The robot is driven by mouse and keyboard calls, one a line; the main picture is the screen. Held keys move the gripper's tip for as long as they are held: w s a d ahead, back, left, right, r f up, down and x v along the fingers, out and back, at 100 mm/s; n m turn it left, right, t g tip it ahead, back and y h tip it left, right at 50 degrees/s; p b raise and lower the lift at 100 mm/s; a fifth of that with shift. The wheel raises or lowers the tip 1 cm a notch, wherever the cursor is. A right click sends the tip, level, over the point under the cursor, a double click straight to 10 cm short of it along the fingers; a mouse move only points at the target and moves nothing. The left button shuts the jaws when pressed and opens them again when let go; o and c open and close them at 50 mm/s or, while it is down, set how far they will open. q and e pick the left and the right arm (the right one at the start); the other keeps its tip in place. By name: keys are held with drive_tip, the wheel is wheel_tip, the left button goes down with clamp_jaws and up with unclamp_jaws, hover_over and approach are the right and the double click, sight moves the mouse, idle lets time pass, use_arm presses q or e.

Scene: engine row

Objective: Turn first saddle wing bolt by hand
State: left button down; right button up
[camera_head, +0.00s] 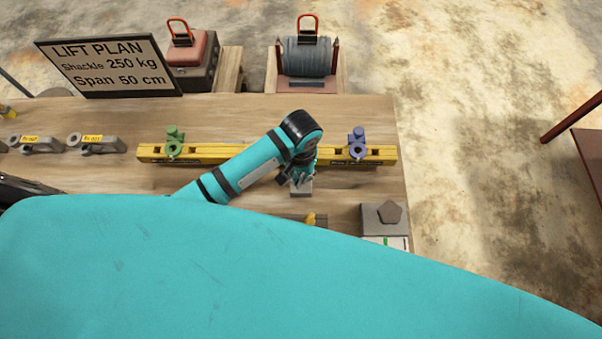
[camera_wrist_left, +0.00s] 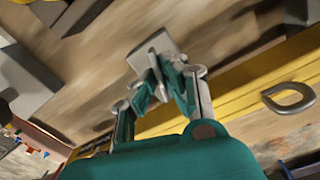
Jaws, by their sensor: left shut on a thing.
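A yellow beam (camera_head: 215,154) lies across the wooden table. A green saddle with a ring (camera_head: 174,142) sits toward its left end and a blue saddle with a ring (camera_head: 357,142) toward its right end. My left gripper (camera_head: 301,182) points down just in front of the beam, between the two saddles and nearer the blue one. Its fingers (camera_wrist_left: 170,82) are shut on a small grey piece (camera_wrist_left: 151,52), which also shows in the head view (camera_head: 301,190). The fingers hide part of it. I cannot make out a wing bolt. My right gripper is not in view.
Grey shackles (camera_head: 100,144) with yellow tags lie at the left. A lift plan sign (camera_head: 112,66) stands at the back left. A grey block (camera_head: 384,219) lies at the front right. Weights with orange handles (camera_head: 306,60) stand behind the table. My arm hides part of the beam.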

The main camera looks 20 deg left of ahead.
use_arm(q)
drive_tip(key=n, duration=0.6)
drive_tip(key=shift+s+d+f, duration=0.1)
drive_tip(key=shift+s+f, duration=0.2)
drive_tip(key=n, duration=0.4)
drive_tip(key=shift+n, duration=1.6)
drive_tip(key=c, duration=1.5)
unclamp_jaws()
drive_tip(key=shift+w, duration=0.1)
drive_tip(key=shift+o, duration=0.2)
drive_tip(key=shift+w+r, duration=0.15)
drive_tip(key=shift+r, duration=0.05)
